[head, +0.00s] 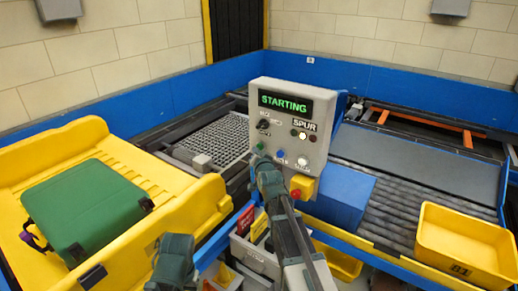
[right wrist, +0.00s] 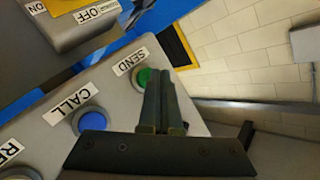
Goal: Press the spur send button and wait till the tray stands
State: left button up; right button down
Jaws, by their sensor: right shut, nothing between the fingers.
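The grey control panel (head: 283,120) stands upright in the middle of the head view, with a SPUR label and a display (head: 285,103) reading STARTING in green. The green SEND button (right wrist: 143,77) shows in the right wrist view, partly hidden by my fingers. My right gripper (head: 261,160) is shut and empty, its fingertips at the green button; I cannot tell whether they touch it. My left gripper (head: 175,258) is low in the head view, away from the panel; its jaws cannot be read. A large yellow tray (head: 75,146) at left holds a green suitcase (head: 82,212).
The blue CALL button (right wrist: 90,119) sits beside SEND. A red stop button (head: 296,194) on a yellow box is below the panel. A yellow bin (head: 465,225) marked 81 stands on rollers at right.

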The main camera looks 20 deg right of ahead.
jog(key=shift+s+a, duration=0.2)
jog(key=shift+a, duration=0.1)
